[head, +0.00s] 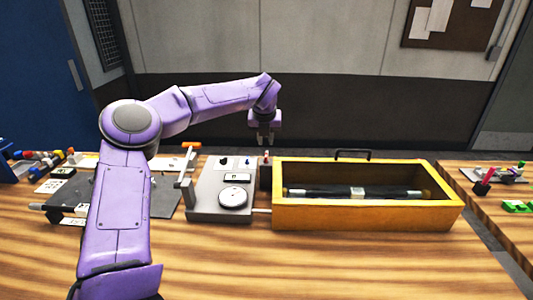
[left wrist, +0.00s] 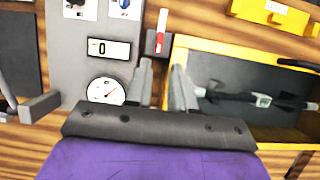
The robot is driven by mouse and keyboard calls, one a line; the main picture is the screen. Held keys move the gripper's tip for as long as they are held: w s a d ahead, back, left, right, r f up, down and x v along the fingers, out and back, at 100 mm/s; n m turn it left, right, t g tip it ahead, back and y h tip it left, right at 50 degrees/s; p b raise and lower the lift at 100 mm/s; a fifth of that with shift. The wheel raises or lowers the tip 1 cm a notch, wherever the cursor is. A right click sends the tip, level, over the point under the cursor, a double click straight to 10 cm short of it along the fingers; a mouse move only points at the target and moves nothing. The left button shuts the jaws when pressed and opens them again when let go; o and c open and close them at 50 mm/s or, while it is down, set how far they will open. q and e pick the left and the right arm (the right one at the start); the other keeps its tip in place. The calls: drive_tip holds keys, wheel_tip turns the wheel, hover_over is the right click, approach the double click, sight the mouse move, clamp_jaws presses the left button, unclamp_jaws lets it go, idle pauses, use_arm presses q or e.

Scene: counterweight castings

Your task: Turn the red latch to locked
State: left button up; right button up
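The red latch (left wrist: 162,20) stands out from a small dark block (left wrist: 151,42) between the grey panel and the yellow box in the left wrist view. Its red part points toward the top of that picture. In the head view the latch (head: 266,157) shows only as a small red spot just below my left gripper (head: 264,141). My left gripper's two fingers (left wrist: 162,68) are apart with nothing between them. They point toward the latch block and look apart from it. I cannot read a locked mark. My right gripper is not in view.
A grey panel (head: 207,206) with a round dial (head: 233,197) stands left of the latch. A yellow box (head: 350,218) holding a dark rod (head: 325,193) stands right of it. An orange-topped lever (head: 191,145) rises at the panel's left. The table front (head: 330,265) is clear.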

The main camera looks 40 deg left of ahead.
sight(266, 155)
use_arm(q)
drive_tip(key=p+x, duration=0.2)
drive_tip(key=x, duration=0.6)
drive_tip(key=shift+w+a+f, duration=0.15)
drive_tip(key=shift+a, duration=0.05)
drive_tip(key=shift+f, duration=0.35)
drive_tip(key=shift+a, duration=0.1)
drive_tip(key=shift+c, duration=0.3)
drive_tip(key=shift+w, duration=0.1)
clamp_jaws()
